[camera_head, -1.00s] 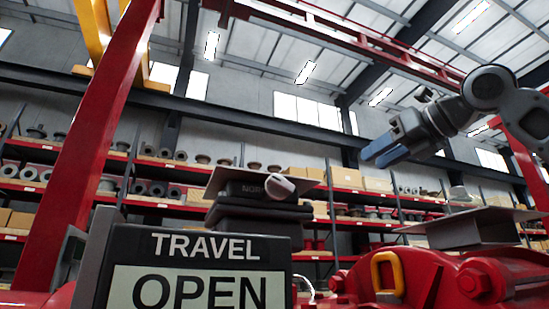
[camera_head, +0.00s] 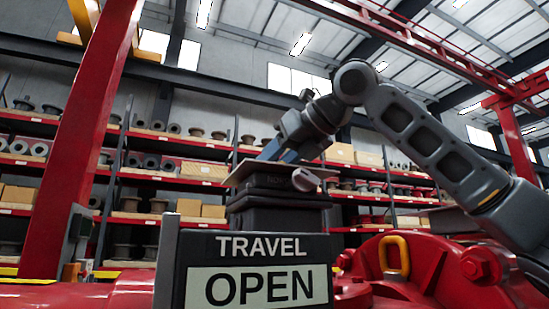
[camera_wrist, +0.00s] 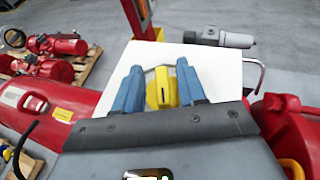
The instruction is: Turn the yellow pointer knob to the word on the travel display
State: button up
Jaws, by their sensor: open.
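The travel display (camera_head: 258,270) is a dark box in the head view with the word OPEN on its pale screen. The yellow pointer knob (camera_wrist: 160,88) shows in the wrist view on a white plate (camera_wrist: 216,62), with its yellow bar running up and down the picture between my fingers. My gripper (camera_wrist: 159,80) is open, one blue finger on each side of the knob; I cannot tell whether they touch it. In the head view my gripper (camera_head: 273,151) is over the plate on top of the dark housing (camera_head: 275,208); the knob is hidden there.
A red machine body (camera_head: 420,262) with a yellow lifting eye (camera_head: 394,254) lies at the right. A red post (camera_head: 85,140) rises at the left. A grey cylindrical fitting (camera_wrist: 220,38) lies beyond the plate. Shelves of parts stand behind.

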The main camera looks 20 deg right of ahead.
jog(key=shift+w+f, duration=0.1)
jog(key=shift+w, duration=0.1)
grip_shut()
dwell(0.3)
jog(key=shift+h, duration=0.3)
jog(key=m+h, duration=0.5)
jog(key=h, duration=0.1)
jog(key=shift+a+m+t, duration=0.1)
jog(key=shift+m+t, duration=0.3)
jog(key=m+g+h, duration=0.2)
jog(key=m+h, duration=0.3)
jog(key=h, duration=0.1)
jog(key=shift+m+g, duration=0.4)
